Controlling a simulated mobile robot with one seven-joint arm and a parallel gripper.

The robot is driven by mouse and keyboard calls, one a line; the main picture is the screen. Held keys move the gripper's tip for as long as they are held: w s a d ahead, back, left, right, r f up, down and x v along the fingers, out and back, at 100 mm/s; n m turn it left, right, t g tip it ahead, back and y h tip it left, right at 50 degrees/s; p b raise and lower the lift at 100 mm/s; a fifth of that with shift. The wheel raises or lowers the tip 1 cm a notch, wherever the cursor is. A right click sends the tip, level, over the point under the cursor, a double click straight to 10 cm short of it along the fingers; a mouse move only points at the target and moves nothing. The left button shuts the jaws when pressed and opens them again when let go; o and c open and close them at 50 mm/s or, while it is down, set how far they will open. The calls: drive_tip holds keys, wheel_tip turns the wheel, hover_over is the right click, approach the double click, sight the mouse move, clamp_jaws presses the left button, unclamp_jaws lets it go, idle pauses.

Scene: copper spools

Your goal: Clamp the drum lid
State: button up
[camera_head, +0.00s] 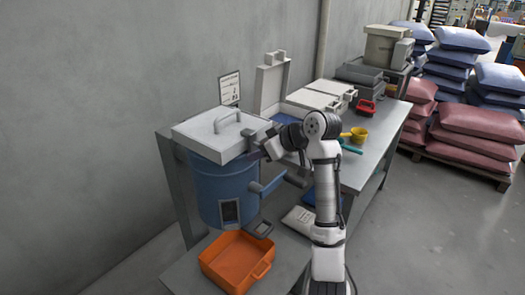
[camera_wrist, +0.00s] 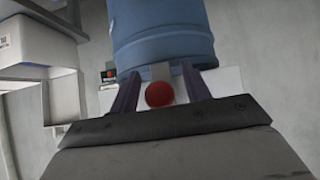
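The blue drum (camera_head: 222,190) stands on the low front surface, with a flat light-grey lid (camera_head: 200,135) on top. My gripper (camera_head: 267,149) is at the drum's right side, near lid height. In the wrist view my gripper (camera_wrist: 160,88) has its two dark fingers apart. A round red knob (camera_wrist: 159,94) shows between them, with a visible gap on each side. A small grey bracket (camera_wrist: 160,71) is behind the knob, against the drum (camera_wrist: 160,35). The knob cannot be made out in the head view.
An orange tray (camera_head: 236,262) sits in front of the drum. A wall is behind.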

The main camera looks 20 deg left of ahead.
drive_tip(key=shift+d, duration=0.1)
drive_tip(key=b+v, duration=0.3)
drive_tip(key=v, duration=1)
drive_tip(key=shift+d+r, duration=0.25)
drive_tip(key=shift+r, duration=0.05)
drive_tip(key=shift+s, duration=0.1)
